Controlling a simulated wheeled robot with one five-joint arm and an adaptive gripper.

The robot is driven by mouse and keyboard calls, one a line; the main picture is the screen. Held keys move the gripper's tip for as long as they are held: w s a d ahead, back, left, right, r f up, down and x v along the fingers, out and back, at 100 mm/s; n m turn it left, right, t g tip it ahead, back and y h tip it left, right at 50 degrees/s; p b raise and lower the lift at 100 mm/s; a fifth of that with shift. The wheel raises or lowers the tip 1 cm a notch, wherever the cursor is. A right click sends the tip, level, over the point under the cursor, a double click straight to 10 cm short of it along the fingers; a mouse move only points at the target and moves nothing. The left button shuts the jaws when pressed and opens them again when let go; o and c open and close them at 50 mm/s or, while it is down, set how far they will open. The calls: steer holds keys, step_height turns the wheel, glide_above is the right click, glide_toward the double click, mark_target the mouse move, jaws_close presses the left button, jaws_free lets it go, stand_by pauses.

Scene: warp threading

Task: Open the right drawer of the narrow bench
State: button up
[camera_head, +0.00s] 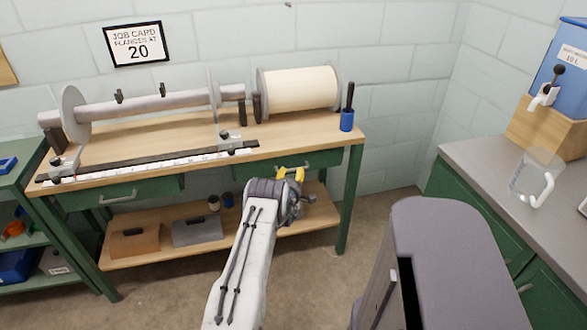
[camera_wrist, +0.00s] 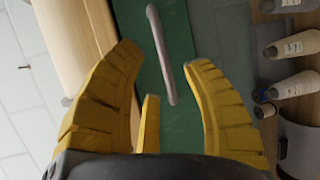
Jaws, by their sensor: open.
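The narrow bench (camera_head: 290,134) has a wooden top and green legs. Its right drawer (camera_head: 318,158) has a green front that looks shut; my gripper and arm hide part of it. My gripper (camera_head: 291,173) is in front of this drawer with its yellow fingers apart. In the wrist view, the green drawer front (camera_wrist: 180,125) has a grey bar handle (camera_wrist: 161,52). The handle appears between the spread fingers of my gripper (camera_wrist: 166,60), which hold nothing. I cannot tell how far the handle is from the fingertips.
The left drawer (camera_head: 85,195) is shut. The bench top bears a roller with flanges (camera_head: 150,103), a cream spool (camera_head: 300,88) and a blue cup (camera_head: 347,121).

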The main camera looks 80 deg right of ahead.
mark_target(294, 169)
steer(key=shift+d+f, duration=0.15)
steer(key=shift+d, duration=0.5)
steer(key=shift+d+f, duration=0.15)
steer(key=shift+d, duration=0.5)
steer(key=shift+d+f, duration=0.2)
steer(key=shift+d, duration=0.4)
steer(key=shift+d+b, duration=0.4)
steer(key=shift+d, duration=0.2)
jaws_close()
